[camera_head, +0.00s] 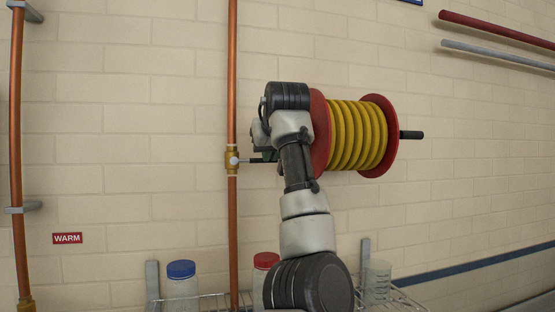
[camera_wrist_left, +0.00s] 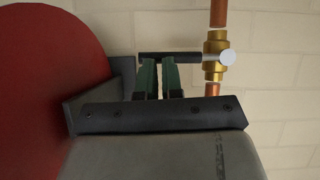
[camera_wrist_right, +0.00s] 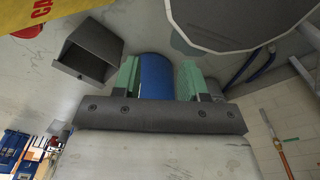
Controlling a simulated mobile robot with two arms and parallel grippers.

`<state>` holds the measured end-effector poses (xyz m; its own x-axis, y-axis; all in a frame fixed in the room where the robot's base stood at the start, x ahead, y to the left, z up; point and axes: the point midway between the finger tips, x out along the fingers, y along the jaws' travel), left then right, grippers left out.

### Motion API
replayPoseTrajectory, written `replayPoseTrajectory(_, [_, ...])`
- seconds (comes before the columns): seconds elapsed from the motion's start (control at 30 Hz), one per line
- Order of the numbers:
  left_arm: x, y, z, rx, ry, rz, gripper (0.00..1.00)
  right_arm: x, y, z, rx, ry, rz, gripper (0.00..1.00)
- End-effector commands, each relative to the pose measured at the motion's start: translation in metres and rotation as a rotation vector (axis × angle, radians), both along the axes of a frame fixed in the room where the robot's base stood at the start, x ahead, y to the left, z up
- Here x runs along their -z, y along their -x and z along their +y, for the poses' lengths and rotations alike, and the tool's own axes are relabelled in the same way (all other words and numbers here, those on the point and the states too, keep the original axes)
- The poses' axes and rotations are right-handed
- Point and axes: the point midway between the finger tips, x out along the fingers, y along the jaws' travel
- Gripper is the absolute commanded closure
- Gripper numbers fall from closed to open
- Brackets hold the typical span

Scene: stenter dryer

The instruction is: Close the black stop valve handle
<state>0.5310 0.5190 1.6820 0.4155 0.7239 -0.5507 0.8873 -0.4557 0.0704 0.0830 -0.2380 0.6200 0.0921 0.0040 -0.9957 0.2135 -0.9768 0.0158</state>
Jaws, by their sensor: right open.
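The stop valve is a brass body (camera_head: 231,160) on a vertical copper pipe; it also shows in the left wrist view (camera_wrist_left: 216,58). Its black handle (camera_wrist_left: 185,57) sticks out sideways, at right angles to the pipe, to the right in the head view (camera_head: 254,160). My left gripper (camera_wrist_left: 160,64) is at the handle. Its green fingers stand close together with a narrow gap, and their tips meet the handle, which runs across them. I cannot tell whether they grip it. My right gripper (camera_wrist_right: 158,75) is open, away from the valve and out of the head view.
A red reel with yellow hose (camera_head: 358,135) sits right beside my left gripper. A wire shelf (camera_head: 405,303) below bears a blue-lidded jar (camera_head: 182,285), a red-lidded jar (camera_head: 265,262) and a clear beaker (camera_head: 377,280). Another copper pipe (camera_head: 16,130) runs at the left.

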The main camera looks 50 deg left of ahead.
Motion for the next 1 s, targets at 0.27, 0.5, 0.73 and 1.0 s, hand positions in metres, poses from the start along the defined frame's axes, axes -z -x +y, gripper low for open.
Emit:
replayPoseTrajectory(0.27, [0.004,0.0,-0.001,0.01,0.003,0.007,1.0,0.002,-0.014,-0.001,0.0,0.001,-0.02,0.57])
replayPoseTrajectory(0.5, [0.002,0.003,-0.003,0.008,0.002,0.005,1.0,0.006,0.011,-0.001,0.0,0.001,0.016,0.57])
replayPoseTrajectory(0.73, [-0.018,0.019,-0.032,0.011,-0.002,0.002,1.0,0.021,0.007,0.001,0.001,-0.001,0.009,0.57])
replayPoseTrajectory(1.0, [-0.047,0.04,-0.069,0.013,-0.003,0.001,1.0,0.032,-0.001,0.006,0.002,-0.008,-0.002,0.57])
